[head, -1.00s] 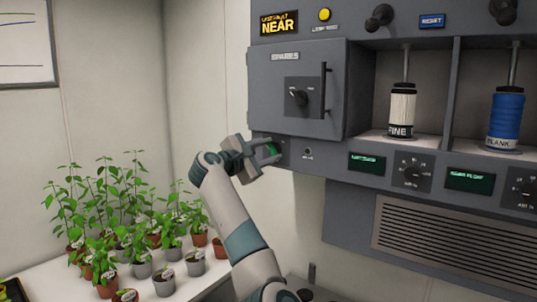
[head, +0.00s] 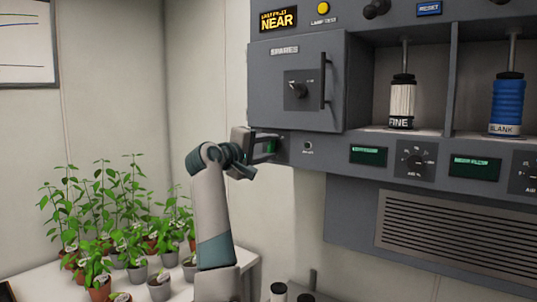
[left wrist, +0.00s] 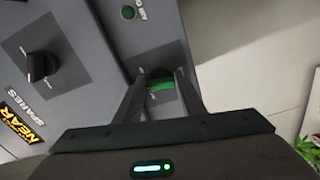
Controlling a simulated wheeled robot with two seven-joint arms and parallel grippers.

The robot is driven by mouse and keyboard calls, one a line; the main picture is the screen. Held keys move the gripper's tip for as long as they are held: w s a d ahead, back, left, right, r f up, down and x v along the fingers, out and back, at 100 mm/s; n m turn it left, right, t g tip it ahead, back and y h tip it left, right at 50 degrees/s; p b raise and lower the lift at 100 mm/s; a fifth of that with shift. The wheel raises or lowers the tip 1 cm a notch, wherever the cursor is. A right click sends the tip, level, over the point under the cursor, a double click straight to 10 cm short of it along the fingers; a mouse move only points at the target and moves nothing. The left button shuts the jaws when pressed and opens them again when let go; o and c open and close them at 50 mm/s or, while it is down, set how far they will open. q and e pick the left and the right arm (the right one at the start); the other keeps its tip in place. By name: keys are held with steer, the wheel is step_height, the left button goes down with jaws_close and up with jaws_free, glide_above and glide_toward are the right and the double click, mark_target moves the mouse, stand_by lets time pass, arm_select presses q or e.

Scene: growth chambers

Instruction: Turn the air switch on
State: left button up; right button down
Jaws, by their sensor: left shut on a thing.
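The air switch (left wrist: 161,84) is a dark, rocker-like piece with a green face, low at the left end of the grey panel. In the head view its green part (head: 270,146) shows between my fingers. My left gripper (head: 268,146) is at the panel with its fingers on either side of the switch, shut on it. In the left wrist view the two fingers of the left gripper (left wrist: 163,82) flank it. A small round green lamp (left wrist: 128,12) sits beside it, with a partly cut-off label starting "AIR". My right gripper is not in view.
The spares door (head: 265,105), with a knob and bar handle, is directly above. White (head: 402,105) and blue (head: 506,105) cylinders stand in bays to the right. Potted plants (head: 120,230) fill a white table at lower left. A vent grille (head: 450,232) is lower right.

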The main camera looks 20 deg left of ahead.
arm_select(q)
steer(key=m+b, duration=0.1)
steer(key=m, duration=0.4)
steer(key=shift+f+b, duration=0.35)
steer(key=shift+f, duration=0.05)
steer(key=shift+m, duration=0.9)
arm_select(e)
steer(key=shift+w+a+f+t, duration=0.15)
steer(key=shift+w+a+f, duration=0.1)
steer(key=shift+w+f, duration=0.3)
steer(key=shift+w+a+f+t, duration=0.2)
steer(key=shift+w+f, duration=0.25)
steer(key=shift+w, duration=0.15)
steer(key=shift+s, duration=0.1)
arm_select(q)
steer(key=o, duration=1)
steer(key=shift+r, duration=0.1)
steer(key=shift+o, duration=0.2)
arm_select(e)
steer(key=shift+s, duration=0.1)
arm_select(q)
steer(key=shift+s+a+r, duration=0.1)
steer(key=shift+s, duration=0.05)
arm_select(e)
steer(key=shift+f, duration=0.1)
